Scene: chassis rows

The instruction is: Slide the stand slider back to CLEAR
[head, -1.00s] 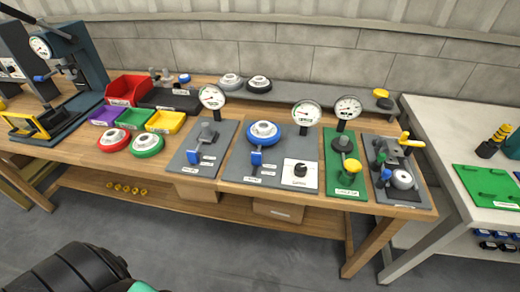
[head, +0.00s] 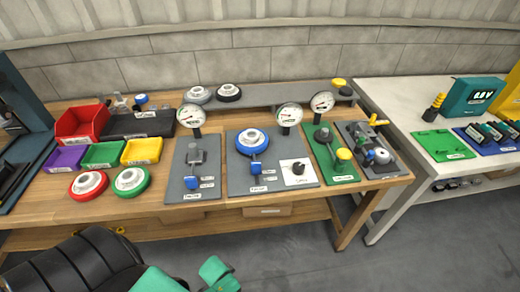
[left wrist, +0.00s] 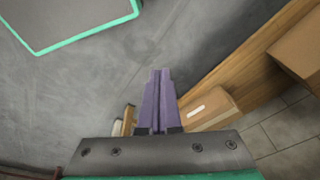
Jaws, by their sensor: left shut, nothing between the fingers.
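Two grey plates with blue slider knobs lie on the wooden bench in the head view. The left plate (head: 175,165) has a grey post and a blue knob (head: 192,183) near its front, beside small labels. The wider plate (head: 238,182) has a blue-ringed disc (head: 252,141) and another blue knob (head: 256,169) in front of it. The labels are too small to read, so I cannot tell which is the stand slider. My left gripper (left wrist: 158,100) is shut and empty in the left wrist view, over floor near the bench's lower wood. My right gripper is not in view.
Dial gauges (head: 191,116) rise behind the plates. Red (head: 87,184) and green (head: 131,180) discs and coloured bins (head: 142,151) stand left. A green plate (head: 322,160) with a yellow knob lies right.

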